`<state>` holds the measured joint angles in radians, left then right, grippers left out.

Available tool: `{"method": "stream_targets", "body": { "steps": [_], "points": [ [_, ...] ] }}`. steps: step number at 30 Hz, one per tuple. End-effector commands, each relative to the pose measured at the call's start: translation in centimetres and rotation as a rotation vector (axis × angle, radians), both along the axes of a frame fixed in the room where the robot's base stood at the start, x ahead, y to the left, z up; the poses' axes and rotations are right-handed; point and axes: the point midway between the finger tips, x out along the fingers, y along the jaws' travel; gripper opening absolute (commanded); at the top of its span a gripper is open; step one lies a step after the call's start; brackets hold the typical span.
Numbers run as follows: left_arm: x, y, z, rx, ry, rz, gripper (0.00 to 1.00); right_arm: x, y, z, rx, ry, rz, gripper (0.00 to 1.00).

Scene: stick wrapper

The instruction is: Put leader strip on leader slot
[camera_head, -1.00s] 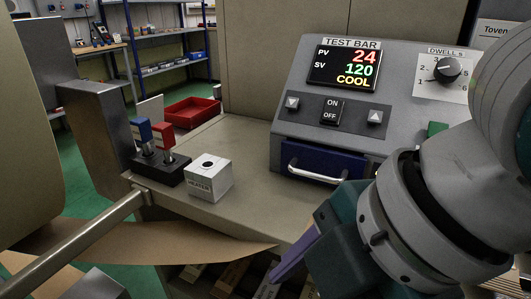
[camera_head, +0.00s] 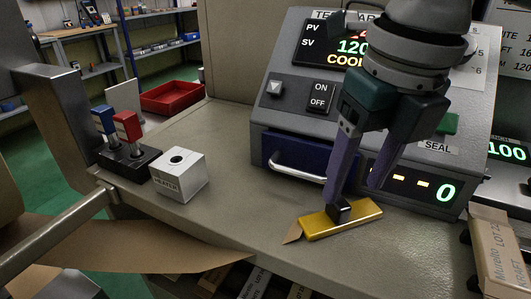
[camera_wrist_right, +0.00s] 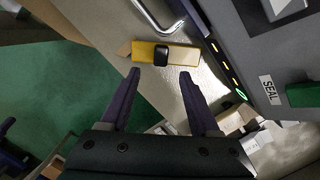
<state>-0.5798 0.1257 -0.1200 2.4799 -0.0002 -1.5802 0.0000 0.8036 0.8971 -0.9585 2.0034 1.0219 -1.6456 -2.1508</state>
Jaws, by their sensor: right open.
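A yellow bar with a black knob (camera_head: 358,218), which I take to be the leader strip, lies on the beige machine top, with a small brown paper piece at its left end. It also shows in the right wrist view (camera_wrist_right: 149,50), ahead of the fingertips. My right gripper (camera_head: 355,195) is open and empty; its purple fingers point down at the bar. In the wrist view the gripper (camera_wrist_right: 158,74) has the knob beyond the gap between its fingers, apart from both. I cannot pick out the leader slot for certain. My left gripper is not in view.
The grey control box (camera_head: 286,80) with a drawer handle (camera_head: 300,172) stands close behind the bar. A white heater block (camera_head: 180,178) and red and blue levers (camera_head: 128,128) stand left. A brown paper web (camera_head: 130,250) runs along the front. The machine top between is clear.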

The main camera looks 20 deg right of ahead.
Motion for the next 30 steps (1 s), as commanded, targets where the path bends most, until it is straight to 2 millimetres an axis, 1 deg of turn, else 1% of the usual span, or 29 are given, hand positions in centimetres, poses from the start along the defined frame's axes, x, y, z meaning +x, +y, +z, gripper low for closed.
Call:
{"method": "stream_targets", "body": {
  "steps": [1, 6, 9, 12, 18, 30],
  "points": [
    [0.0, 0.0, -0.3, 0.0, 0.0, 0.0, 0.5, 0.2, 0.0, -0.8, 0.0, 0.002, -0.002, 0.62],
    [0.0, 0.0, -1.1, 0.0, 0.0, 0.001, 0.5, 1.6, -0.2, -3.2, 0.001, 0.001, -0.003, 0.62],
    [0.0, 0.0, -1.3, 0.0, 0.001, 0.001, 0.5, 1.7, -0.2, -4.4, 0.0, 0.001, -0.002, 0.62],
    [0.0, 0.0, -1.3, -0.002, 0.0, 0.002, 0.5, 1.8, -0.2, -4.8, 0.0, -0.002, 0.0, 0.62],
    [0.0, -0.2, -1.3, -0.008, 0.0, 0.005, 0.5, 1.8, -0.2, -4.8, 0.0, -0.002, 0.0, 0.62],
    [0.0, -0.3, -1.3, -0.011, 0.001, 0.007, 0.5, 1.8, -0.2, -4.7, 0.0, -0.002, -0.001, 0.17]
  ]
}}
